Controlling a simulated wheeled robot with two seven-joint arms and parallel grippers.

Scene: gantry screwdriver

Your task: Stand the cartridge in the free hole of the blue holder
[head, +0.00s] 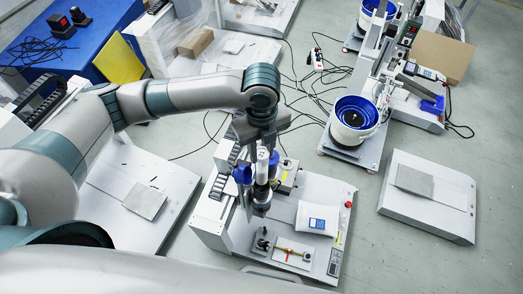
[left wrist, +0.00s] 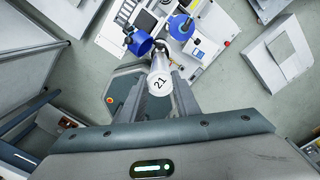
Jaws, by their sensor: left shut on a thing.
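My left gripper (head: 262,148) reaches over the white gantry machine. It is shut on the cartridge (head: 262,172), a silver cylinder that looks roughly upright. In the left wrist view the cartridge's white end (left wrist: 160,84), marked 21, sits between the fingers (left wrist: 163,92). Blue parts that look like the holder show beside the cartridge: one at its left (head: 243,175), also in the wrist view (left wrist: 140,43), and one at its right (left wrist: 181,26) with a pale cap in it. The free hole and the cartridge's lower end are not clear. My right gripper is not in view.
The white machine base (head: 215,222) carries a white block with a blue display (head: 317,222) and a small fixture (head: 292,252). A white bowl feeder with blue rim (head: 355,118) stands behind at the right. A low white plinth (head: 430,205) stands at the right, with open floor between.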

